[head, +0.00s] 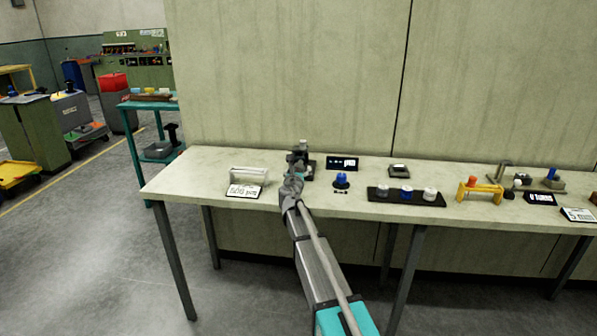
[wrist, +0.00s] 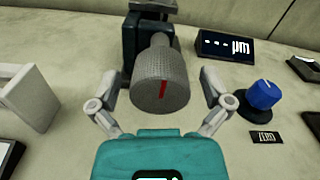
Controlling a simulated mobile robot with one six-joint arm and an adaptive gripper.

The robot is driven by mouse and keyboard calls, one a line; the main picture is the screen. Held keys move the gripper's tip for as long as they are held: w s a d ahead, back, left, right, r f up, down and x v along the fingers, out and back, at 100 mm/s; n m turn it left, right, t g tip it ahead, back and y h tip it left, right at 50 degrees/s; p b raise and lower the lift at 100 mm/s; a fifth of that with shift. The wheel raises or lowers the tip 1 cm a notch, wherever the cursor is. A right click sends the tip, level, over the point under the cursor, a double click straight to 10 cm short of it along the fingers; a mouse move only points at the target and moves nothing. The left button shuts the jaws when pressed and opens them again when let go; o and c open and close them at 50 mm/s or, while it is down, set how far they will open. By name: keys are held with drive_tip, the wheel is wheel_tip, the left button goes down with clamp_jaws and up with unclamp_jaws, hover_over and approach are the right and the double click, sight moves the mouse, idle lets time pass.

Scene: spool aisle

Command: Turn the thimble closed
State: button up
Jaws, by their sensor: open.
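The thimble (wrist: 160,82) is a grey knurled cylinder with a red mark on its near face, in the middle of the wrist view. It sits on a thin shaft coming from a dark stand (wrist: 147,30) behind it. In the head view the stand (head: 302,158) is on the bench, with the thimble mostly hidden by my arm. My gripper (wrist: 160,102) is open, with one finger on each side of the thimble. Whether the fingers touch it cannot be told; gaps seem to show on both sides. A display (wrist: 225,46) reads dashes and "µm".
A blue knob (wrist: 263,96) on a dark base stands right of the stand. A pale block (wrist: 28,95) is on the left. Farther right on the bench (head: 215,160) are a black tray (head: 378,197) with several knobs and a yellow frame (head: 480,189).

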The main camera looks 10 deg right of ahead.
drive_tip(key=c, duration=1.1)
drive_tip(key=shift+c, duration=0.2)
drive_tip(key=shift+m, duration=0.4)
drive_tip(key=m, duration=1.1)
drive_tip(key=shift+m, duration=0.3)
drive_tip(key=m, duration=1.3)
